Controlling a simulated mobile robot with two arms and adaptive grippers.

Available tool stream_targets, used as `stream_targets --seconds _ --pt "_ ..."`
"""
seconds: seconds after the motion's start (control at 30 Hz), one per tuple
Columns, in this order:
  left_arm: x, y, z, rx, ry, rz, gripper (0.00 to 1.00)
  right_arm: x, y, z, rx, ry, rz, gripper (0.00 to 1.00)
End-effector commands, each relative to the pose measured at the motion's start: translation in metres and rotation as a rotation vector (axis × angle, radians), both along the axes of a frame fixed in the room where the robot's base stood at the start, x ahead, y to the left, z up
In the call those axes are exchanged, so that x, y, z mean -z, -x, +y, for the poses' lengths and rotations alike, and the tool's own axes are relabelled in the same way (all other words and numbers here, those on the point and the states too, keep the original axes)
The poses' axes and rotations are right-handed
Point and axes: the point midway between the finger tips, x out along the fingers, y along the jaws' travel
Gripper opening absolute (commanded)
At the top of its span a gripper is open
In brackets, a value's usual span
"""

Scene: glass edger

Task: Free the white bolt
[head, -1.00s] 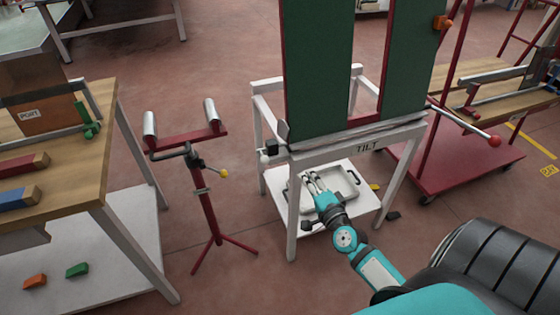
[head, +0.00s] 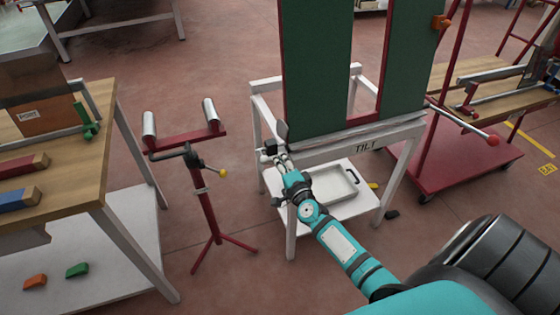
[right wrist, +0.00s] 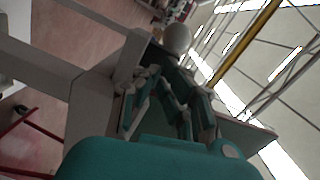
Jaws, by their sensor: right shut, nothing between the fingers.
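The white bolt's round white knob (head: 270,143) shows at the left front corner of the white TILT frame (head: 385,138), partly covered by my fingers in the head view. In the right wrist view a pale round knob (right wrist: 177,38) lies just beyond my fingertips. My right gripper (head: 276,156) is at that corner, just below the knob, its fingers pointing up toward it. It is shut with nothing between the fingers; it also shows in the right wrist view (right wrist: 165,80). I cannot tell whether it touches the knob. My left gripper is out of view.
Green panels (head: 318,70) stand on the frame, with a white tray (head: 335,190) on its lower shelf. A red roller stand (head: 207,195) is to the left, beside a wooden bench (head: 75,190). A red trolley (head: 450,165) is at the right. Floor shows between them.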

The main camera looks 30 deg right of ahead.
Motion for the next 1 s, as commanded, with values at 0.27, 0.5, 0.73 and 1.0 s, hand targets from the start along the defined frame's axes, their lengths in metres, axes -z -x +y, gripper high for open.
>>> stream_targets --seconds 0.27,0.5,0.73,1.0 --pt "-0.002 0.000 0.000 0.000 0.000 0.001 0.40 0.000 -0.001 0.004 0.000 -0.001 0.000 0.00" --pt "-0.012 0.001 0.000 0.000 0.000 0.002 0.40 -0.001 -0.009 0.038 -0.001 -0.003 0.001 0.00" --pt "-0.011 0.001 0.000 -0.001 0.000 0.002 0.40 0.000 -0.009 0.040 -0.002 0.000 0.000 0.00" --pt "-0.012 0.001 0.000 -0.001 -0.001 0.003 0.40 -0.002 -0.010 0.039 -0.002 0.000 0.000 0.00"
